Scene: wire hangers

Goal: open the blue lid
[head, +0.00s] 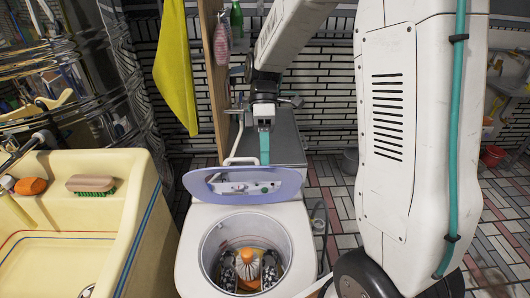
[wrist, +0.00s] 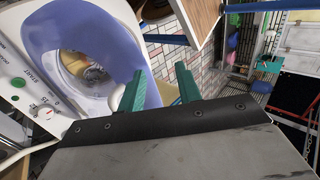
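The blue lid (head: 285,185) of a white top-loading washer (head: 190,262) stands raised at the back of the round opening. Its middle is see-through and the control panel shows through it. In the wrist view the lid (wrist: 45,30) is a lilac-blue frame at the upper left. My gripper (head: 264,160) points down just behind the lid's top edge. In the wrist view my gripper (wrist: 160,85) has its two teal fingers apart with nothing seen between them. The left finger overlaps the lid's edge; I cannot tell if it touches.
The drum holds an orange-and-white item (head: 246,262) and dark patterned items. A cream sink (head: 140,215) with a brush (head: 91,184) stands at the left. A yellow cloth (head: 174,70) hangs behind. A wooden panel edge (head: 212,70) rises close to the left of my arm.

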